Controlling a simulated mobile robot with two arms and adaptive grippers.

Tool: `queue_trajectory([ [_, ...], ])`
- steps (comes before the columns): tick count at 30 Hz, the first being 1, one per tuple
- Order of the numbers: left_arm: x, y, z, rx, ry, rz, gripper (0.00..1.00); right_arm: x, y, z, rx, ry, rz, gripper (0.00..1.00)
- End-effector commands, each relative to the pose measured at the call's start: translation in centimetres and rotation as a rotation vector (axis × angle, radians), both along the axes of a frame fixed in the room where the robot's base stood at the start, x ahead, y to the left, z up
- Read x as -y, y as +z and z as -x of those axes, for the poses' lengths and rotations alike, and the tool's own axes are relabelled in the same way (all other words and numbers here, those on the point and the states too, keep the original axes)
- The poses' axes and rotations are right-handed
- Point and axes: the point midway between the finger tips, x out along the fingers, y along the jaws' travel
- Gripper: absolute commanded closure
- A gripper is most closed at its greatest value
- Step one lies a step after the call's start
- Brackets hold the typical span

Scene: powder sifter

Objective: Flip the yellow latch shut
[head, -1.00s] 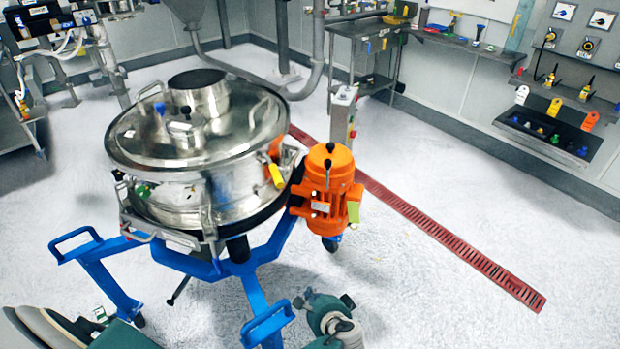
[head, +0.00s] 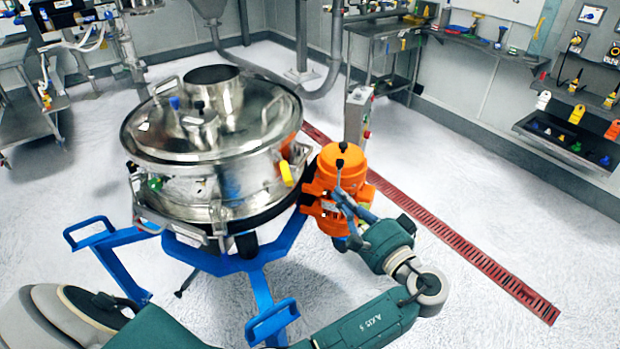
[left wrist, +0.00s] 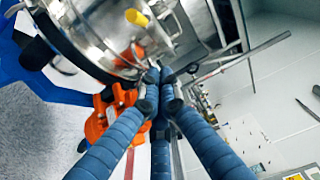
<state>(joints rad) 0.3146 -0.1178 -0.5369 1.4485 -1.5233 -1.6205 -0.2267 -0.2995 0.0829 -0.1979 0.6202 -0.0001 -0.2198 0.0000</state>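The steel powder sifter (head: 215,170) stands on a blue frame with its round lid on. The yellow latch (head: 286,173) sits on the right side of its rim, slanting outward and down. It also shows at the top of the left wrist view (left wrist: 136,16). My left gripper (head: 345,200) is in front of the orange motor, to the right of the latch and a little lower, apart from it. In the left wrist view its blue fingers (left wrist: 157,72) come together at the tips with nothing between them. My right gripper is not in view.
The orange motor (head: 340,170) stands close behind my left gripper. The blue frame (head: 262,290) spreads below the sifter. A grey post (head: 357,115) stands behind the motor. A red floor grate (head: 470,255) runs across open white floor. Benches line the back wall.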

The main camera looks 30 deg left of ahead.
Motion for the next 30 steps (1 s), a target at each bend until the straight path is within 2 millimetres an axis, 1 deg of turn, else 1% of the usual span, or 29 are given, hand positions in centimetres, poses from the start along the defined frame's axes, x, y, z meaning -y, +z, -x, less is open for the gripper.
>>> queue_trajectory([
  [5,-1.5,0.4,-0.8,0.001,0.002,-0.003,1.00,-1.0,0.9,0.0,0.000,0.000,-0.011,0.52],
  [10,-4.5,0.6,-2.4,-0.002,0.002,-0.005,1.00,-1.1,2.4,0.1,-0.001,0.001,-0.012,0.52],
  [15,-7.8,0.6,-4.2,-0.002,0.003,-0.005,1.00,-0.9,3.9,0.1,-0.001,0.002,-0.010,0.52],
  [17,-8.8,0.5,-4.8,-0.002,0.002,-0.003,1.00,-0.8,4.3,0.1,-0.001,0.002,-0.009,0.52],
  [19,-9.7,0.6,-4.0,-0.005,0.002,-0.003,1.00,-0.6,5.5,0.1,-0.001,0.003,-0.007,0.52],
  [22,-10.5,0.5,-2.9,-0.003,0.000,-0.002,1.00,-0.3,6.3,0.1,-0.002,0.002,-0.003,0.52],
  [26,-11.2,0.3,-2.2,-0.004,-0.001,0.000,1.00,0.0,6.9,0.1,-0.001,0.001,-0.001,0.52],
  [30,-11.4,0.1,-1.9,-0.001,-0.001,0.000,1.00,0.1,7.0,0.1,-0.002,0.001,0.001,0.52],
])
